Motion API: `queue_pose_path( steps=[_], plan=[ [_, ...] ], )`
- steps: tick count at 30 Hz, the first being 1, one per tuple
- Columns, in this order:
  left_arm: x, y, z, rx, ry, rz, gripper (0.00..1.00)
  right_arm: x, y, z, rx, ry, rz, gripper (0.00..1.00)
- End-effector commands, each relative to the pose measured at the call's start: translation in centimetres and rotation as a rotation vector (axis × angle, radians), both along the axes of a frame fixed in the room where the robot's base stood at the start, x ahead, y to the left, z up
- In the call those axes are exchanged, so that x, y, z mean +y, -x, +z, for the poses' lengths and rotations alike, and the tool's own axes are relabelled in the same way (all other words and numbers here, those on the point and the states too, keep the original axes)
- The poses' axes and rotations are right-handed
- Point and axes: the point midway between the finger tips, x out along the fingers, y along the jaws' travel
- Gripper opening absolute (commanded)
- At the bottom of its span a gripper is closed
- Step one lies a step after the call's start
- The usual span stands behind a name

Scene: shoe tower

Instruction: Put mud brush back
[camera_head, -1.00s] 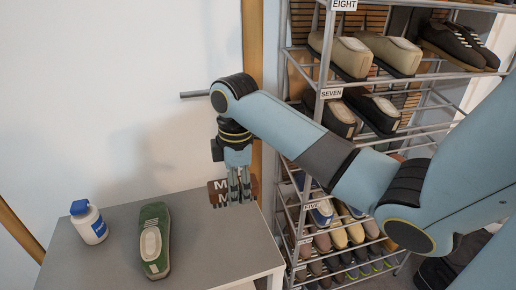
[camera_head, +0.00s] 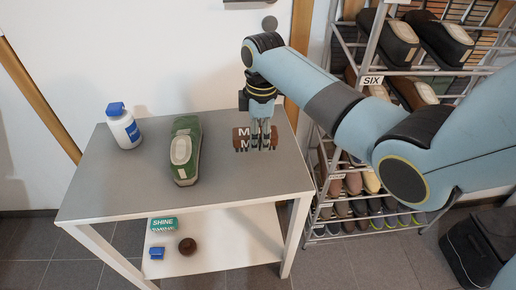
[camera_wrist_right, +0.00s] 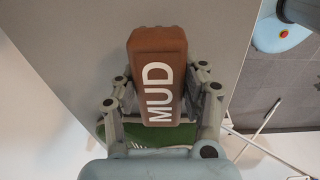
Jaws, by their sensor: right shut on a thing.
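The mud brush (camera_head: 241,139) is a brown block with white lettering. In the right wrist view the brush (camera_wrist_right: 160,60) reads MUD and sits between the fingers. My right gripper (camera_head: 261,142) is shut on it, over the right part of the grey table top (camera_head: 110,185). I cannot tell whether the brush touches the table. The gripper (camera_wrist_right: 160,88) also shows in the wrist view with a finger on each side of the brush. My left gripper is not in view.
A green shoe (camera_head: 184,150) and a white bottle with a blue cap (camera_head: 124,128) stand on the table, left of the brush. The lower shelf (camera_head: 235,245) holds a SHINE box (camera_head: 163,224), a brown round item (camera_head: 187,246) and a small blue item (camera_head: 156,253). A shoe rack stands right.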

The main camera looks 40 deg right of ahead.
Motion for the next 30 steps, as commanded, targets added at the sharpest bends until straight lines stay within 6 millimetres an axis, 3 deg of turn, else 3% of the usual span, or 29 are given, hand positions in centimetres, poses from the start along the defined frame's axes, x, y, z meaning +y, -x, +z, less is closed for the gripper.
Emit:
queue_pose_path(
  steps=[9,20,21,26,30],
  plan=[
    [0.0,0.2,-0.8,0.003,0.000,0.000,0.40,0.0,-0.1,-4.0,0.000,0.000,0.001,0.03],
    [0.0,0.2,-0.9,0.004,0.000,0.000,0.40,0.0,-0.1,-4.3,-0.001,0.001,0.000,0.03],
    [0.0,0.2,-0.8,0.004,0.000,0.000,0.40,0.0,-0.1,-4.3,0.000,0.000,0.000,0.46],
    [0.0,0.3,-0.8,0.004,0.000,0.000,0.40,0.0,-0.1,-4.2,-0.001,0.001,0.000,0.66],
    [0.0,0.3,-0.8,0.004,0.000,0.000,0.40,0.0,-0.1,-4.2,0.000,0.000,0.000,0.66]
  ],
)
